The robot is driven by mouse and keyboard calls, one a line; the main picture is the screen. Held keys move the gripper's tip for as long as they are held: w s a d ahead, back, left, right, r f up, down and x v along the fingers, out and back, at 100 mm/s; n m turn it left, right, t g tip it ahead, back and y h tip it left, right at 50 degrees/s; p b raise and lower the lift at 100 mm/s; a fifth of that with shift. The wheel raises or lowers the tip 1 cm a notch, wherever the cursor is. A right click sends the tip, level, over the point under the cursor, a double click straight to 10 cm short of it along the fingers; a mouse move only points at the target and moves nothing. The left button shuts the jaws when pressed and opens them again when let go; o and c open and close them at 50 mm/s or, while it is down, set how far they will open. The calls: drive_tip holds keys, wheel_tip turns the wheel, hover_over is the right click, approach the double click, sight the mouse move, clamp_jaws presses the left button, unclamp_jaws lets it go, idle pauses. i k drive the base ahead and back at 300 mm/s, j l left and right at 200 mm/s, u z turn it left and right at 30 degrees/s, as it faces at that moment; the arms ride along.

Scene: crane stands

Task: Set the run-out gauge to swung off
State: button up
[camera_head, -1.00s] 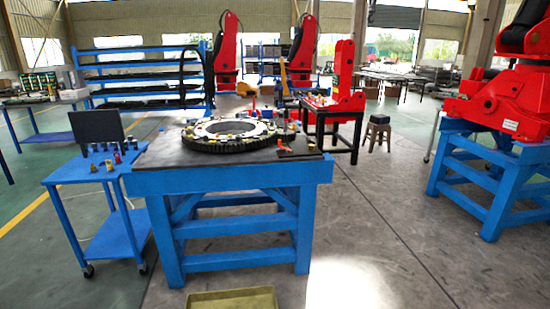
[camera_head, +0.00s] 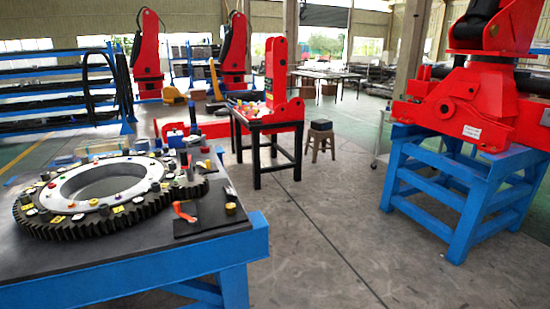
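I cannot pick out the run-out gauge for certain. A dark toothed ring (camera_head: 100,226) with a pale inner band lies flat on a blue work table (camera_head: 130,283) at the lower left. Small coloured pieces sit around the ring. A small upright post (camera_head: 190,165) stands at the ring's right side; it is too small to tell if it is the gauge or how it is set. A red-orange piece (camera_head: 184,211) lies on a dark mat at the table's right corner, beside a small brass-coloured piece (camera_head: 230,208). My gripper is not in view.
A small dark table (camera_head: 268,120) with coloured items stands behind, next to a stool (camera_head: 320,142). A large red crane part rests on a blue stand (camera_head: 465,185) at the right. Racks (camera_head: 50,88) stand at the back left. The grey floor (camera_head: 345,240) between the tables is open.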

sight(190, 139)
drive_tip(key=i+l+u, duration=0.15)
drive_tip(key=i, duration=0.3)
drive_tip(key=i+l+u, duration=0.1)
drive_tip(key=i, duration=0.3)
drive_tip(key=i+l+u, duration=0.15)
drive_tip(key=i+l, duration=0.15)
drive_tip(key=i, duration=0.15)
drive_tip(key=i+l+u, duration=0.95)
drive_tip(key=l, duration=0.2)
drive_tip(key=k+j, duration=0.05)
